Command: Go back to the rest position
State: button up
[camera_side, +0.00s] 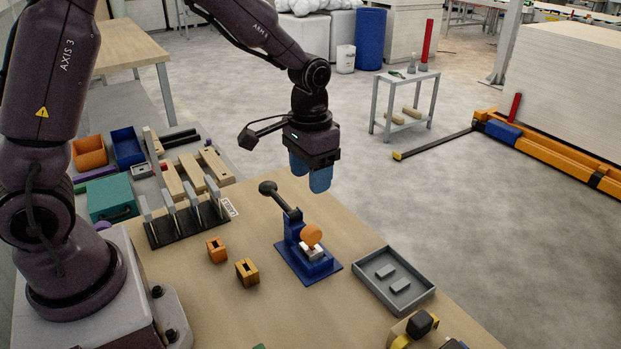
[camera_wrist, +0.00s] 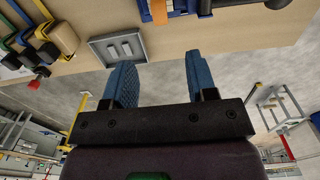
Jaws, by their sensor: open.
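My gripper (camera_side: 311,175) has blue padded fingers and hangs above the far edge of the wooden workbench (camera_side: 190,310). It is open and empty, well clear of everything below it. In the wrist view the two blue fingers (camera_wrist: 157,82) stand apart with nothing between them. A blue press (camera_side: 306,262) with a black-knobbed lever stands on the bench below and in front of my gripper. An orange round piece (camera_side: 311,235) sits at the press. No marker for a rest position shows.
A grey tray (camera_side: 394,283) with two small blocks lies right of the press. The air around my gripper is free.

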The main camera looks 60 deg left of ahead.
jog(key=s+r+t, duration=0.5)
jog(key=s+r, duration=1)
jog(key=s, duration=0.3)
jog(key=shift+r+t, duration=0.15)
jog(key=shift+t, duration=0.15)
jog(key=shift+s+d, duration=0.1)
